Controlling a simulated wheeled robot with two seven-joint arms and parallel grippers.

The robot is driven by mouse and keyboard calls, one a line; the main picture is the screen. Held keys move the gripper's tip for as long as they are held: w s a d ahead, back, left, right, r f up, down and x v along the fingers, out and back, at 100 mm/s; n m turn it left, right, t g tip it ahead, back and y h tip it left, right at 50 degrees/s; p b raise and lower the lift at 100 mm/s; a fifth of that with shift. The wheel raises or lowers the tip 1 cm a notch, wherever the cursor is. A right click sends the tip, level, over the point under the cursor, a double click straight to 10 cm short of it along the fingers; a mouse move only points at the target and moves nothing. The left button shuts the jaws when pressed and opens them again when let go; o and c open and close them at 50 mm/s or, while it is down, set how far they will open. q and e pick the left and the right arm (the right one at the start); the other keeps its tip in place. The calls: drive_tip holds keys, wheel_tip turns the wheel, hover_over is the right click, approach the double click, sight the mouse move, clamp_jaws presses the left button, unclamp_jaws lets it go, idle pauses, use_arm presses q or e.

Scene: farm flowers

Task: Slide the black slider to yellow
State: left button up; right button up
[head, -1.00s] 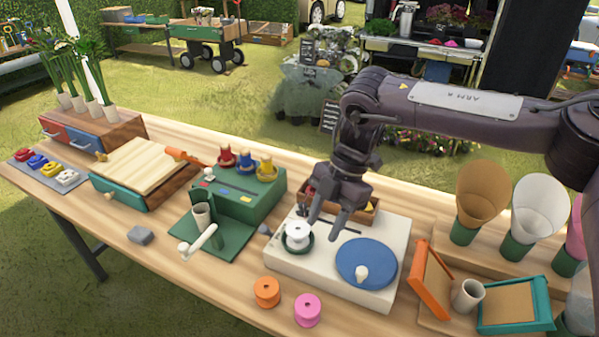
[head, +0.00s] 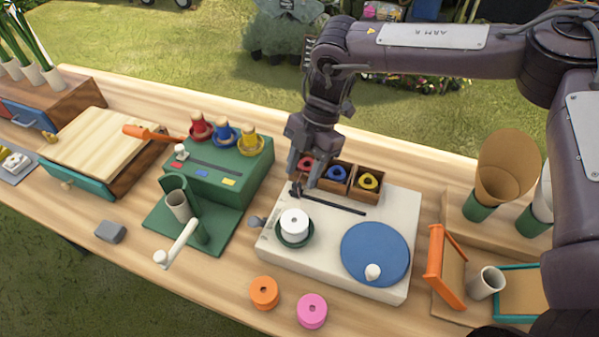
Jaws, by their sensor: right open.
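The black slider (head: 296,189) shows at the left end of a dark slot (head: 335,203) in the white board (head: 330,262). Behind the slot is a wooden tray with three compartments holding a red piece (head: 305,163), a blue piece (head: 336,173) and a yellow piece (head: 369,181), left to right. The slider is at the red end; yellow is at the right end. My right gripper (head: 303,180) is open, pointing down, with its fingertips close around or just above the slider. I cannot tell whether they touch it. My left gripper is not in view.
A white spool (head: 294,222) and a blue turntable (head: 375,254) sit on the board in front of the slot. A green box (head: 215,175) with colour labels stands left. Orange (head: 263,292) and pink (head: 312,310) spools lie in front. An orange frame (head: 446,268) stands right.

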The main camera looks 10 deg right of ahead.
drive_tip(key=shift+x, duration=0.85)
drive_tip(key=shift+a+f, duration=0.1)
drive_tip(key=shift+f, duration=0.1)
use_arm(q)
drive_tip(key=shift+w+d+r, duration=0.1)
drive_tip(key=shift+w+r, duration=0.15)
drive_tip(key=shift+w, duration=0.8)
use_arm(e)
drive_tip(key=shift+c, duration=0.3)
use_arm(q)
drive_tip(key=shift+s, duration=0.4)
use_arm(e)
clamp_jaws()
